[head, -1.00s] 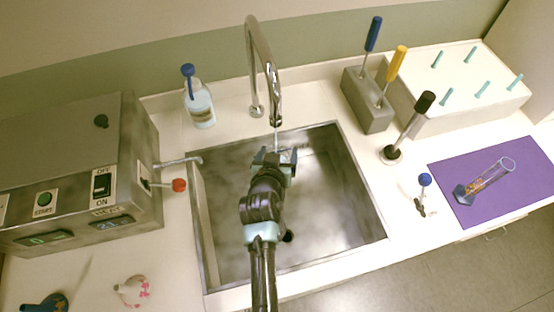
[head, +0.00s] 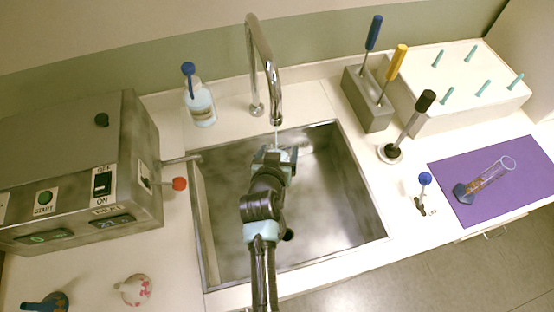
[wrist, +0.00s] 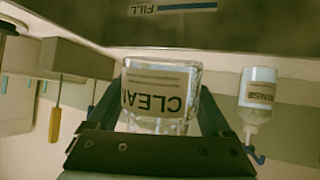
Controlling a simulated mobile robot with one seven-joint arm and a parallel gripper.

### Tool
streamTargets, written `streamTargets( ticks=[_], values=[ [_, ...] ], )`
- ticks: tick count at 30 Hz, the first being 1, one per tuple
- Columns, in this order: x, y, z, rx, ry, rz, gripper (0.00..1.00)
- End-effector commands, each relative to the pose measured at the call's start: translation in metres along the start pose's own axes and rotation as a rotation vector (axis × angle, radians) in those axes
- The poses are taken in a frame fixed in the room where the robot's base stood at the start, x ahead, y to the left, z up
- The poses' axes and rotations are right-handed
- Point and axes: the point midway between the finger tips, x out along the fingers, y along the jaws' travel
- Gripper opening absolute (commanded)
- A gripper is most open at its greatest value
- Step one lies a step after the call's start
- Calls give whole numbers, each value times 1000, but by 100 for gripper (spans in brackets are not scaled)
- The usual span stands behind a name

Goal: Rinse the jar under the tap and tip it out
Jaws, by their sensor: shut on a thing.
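My gripper (head: 274,158) is over the back part of the sink (head: 330,215), under the tap (head: 262,60). It is shut on a clear glass jar (wrist: 160,97) with a white label. The label reads "CLEAN" upside down in the wrist view, and the jar sits between both fingers. In the head view, the jar (head: 284,153) is mostly hidden by the gripper. A thin stream of water (head: 276,134) runs from the spout down to the jar. I cannot tell how much water is in the jar.
A bottle with a blue top (head: 200,106) stands behind the sink; its label reads "RINSE" in the wrist view (wrist: 258,92). A metal machine (head: 75,165) is left. A grey tool block (head: 367,103), a black-handled tool (head: 408,125) and a purple mat (head: 520,165) are right.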

Motion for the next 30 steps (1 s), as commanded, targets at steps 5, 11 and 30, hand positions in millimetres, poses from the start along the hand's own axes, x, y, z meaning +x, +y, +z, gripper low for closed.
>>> streamTargets(
  ticks=[5,11,30],
  values=[
    [-1,0,-1,0,2,0,25],
    [-15,7,7,1,-1,0,25],
    [-63,30,41,1,-1,0,25]
  ],
)
